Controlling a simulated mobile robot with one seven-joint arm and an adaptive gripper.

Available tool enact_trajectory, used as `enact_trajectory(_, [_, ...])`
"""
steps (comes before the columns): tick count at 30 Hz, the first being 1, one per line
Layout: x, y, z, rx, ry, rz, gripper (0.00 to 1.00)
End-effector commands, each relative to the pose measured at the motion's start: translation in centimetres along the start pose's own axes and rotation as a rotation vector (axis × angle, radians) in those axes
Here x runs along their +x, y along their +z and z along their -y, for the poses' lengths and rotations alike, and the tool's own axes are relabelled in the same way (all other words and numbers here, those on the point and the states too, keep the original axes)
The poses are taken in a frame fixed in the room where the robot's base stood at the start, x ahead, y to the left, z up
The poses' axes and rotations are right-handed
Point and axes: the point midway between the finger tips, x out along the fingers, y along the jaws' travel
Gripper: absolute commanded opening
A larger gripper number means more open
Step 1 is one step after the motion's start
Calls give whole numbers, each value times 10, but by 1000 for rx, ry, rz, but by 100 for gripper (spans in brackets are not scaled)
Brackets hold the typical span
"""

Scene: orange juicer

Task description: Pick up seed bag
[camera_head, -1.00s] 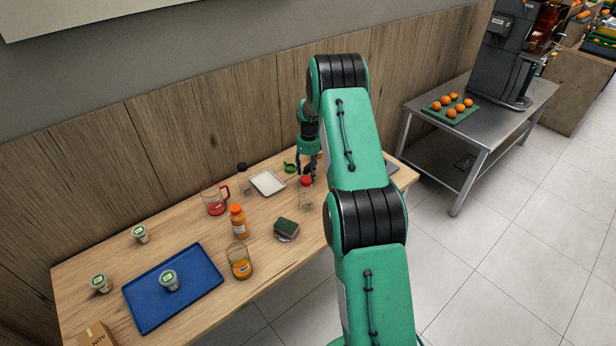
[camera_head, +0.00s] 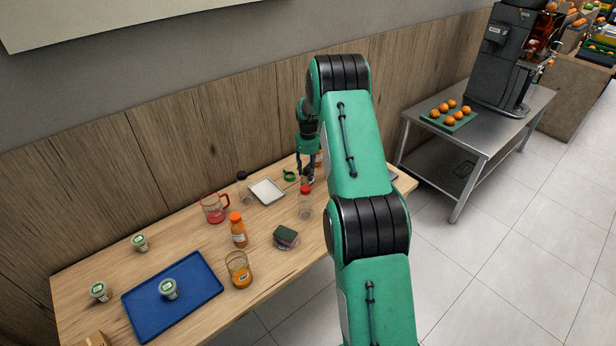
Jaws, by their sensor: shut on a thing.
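My gripper (camera_head: 307,180) is near the back of the wooden table, just behind a clear bottle with a red cap (camera_head: 305,203). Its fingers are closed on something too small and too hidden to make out. I cannot clearly identify a seed bag in view. An orange-labelled item (camera_head: 319,158) shows partly behind my gripper and arm, and I cannot tell what it is. My arm covers the right part of the table.
A white tray (camera_head: 267,191), a green ring-like thing (camera_head: 289,175), a dark-capped jar (camera_head: 243,189) and a red-handled jug (camera_head: 214,209) stand nearby. A sponge (camera_head: 285,236), an orange bottle (camera_head: 238,231) and a blue tray (camera_head: 205,300) are nearer. The wooden wall is close behind.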

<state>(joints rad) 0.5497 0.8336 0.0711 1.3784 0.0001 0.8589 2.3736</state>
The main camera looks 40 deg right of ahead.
Motion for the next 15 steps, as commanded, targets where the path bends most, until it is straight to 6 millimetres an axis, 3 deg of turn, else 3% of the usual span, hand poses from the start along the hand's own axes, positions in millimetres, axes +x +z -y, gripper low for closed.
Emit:
enact_trajectory(6, [-35,0,0,0,-1,1,12])
enact_trajectory(15, [-53,0,0,0,0,0,12])
